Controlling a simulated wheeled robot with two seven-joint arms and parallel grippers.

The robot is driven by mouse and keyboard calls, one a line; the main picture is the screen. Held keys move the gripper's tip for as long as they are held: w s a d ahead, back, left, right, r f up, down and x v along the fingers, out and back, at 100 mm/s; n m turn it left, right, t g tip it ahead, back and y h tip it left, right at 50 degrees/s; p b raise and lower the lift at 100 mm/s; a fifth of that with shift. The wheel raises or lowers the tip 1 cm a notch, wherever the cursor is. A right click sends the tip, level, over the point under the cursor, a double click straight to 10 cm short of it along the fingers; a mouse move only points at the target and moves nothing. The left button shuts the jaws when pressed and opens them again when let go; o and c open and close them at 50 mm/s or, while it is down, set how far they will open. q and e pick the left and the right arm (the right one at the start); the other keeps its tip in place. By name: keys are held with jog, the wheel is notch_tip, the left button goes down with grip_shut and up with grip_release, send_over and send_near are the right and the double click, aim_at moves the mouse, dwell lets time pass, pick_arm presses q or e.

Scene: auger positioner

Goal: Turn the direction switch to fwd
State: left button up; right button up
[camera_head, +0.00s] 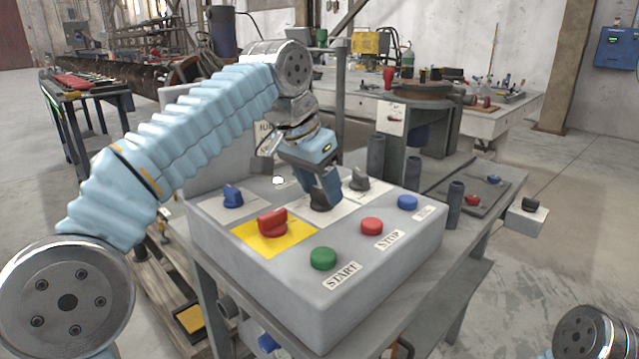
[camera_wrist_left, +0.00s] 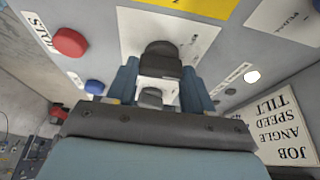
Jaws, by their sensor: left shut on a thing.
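The grey control panel (camera_head: 210,215) carries several rotary switches and buttons. My left gripper (camera_head: 322,203) points down onto a dark switch knob (camera_wrist_left: 160,60) and is shut on it, with a blue finger on either side. The gripper mostly hides this knob and its label in the head view, so I cannot read its setting. A grey switch (camera_head: 359,182) stands just right of the gripper. A red switch (camera_head: 272,223) on a yellow plate and a blue switch (camera_head: 233,196) stand to the left. My right gripper is not in view.
Green START (camera_head: 323,258), red STOP (camera_head: 372,226) and blue (camera_head: 408,202) buttons line the near edge. A white lamp (camera_head: 278,180) shows behind the blue switch; the wrist view shows a JOB, ANGLE, SPEED, TILT label (camera_wrist_left: 287,135). Dark posts (camera_head: 455,205) stand right of the panel.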

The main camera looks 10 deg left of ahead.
pick_arm(q)
jog(key=shift+r+m+p, duration=0.15)
jog(key=shift+m+p, duration=0.45)
jog(key=shift+p, duration=0.15)
jog(key=shift+a+m+g+h+p, duration=0.1)
jog(key=shift+m+g+h+p, duration=0.25)
jog(key=shift+m+p, duration=0.3)
jog(key=shift+w+m+h, duration=0.1)
jog(key=shift+m+h, duration=0.25)
jog(key=shift+m, duration=0.5)
jog(key=shift+w+m+g+h, duration=0.15)
jog(key=shift+m+g, duration=0.35)
jog(key=shift+m, duration=0.65)
jog(key=shift+s+m+g+h, duration=0.15)
jog(key=shift+m+g, duration=0.3)
jog(key=shift+m, duration=0.7)
jog(key=shift+w, duration=0.1)
jog(key=o, duration=1)
jog(key=shift+o, duration=0.2)
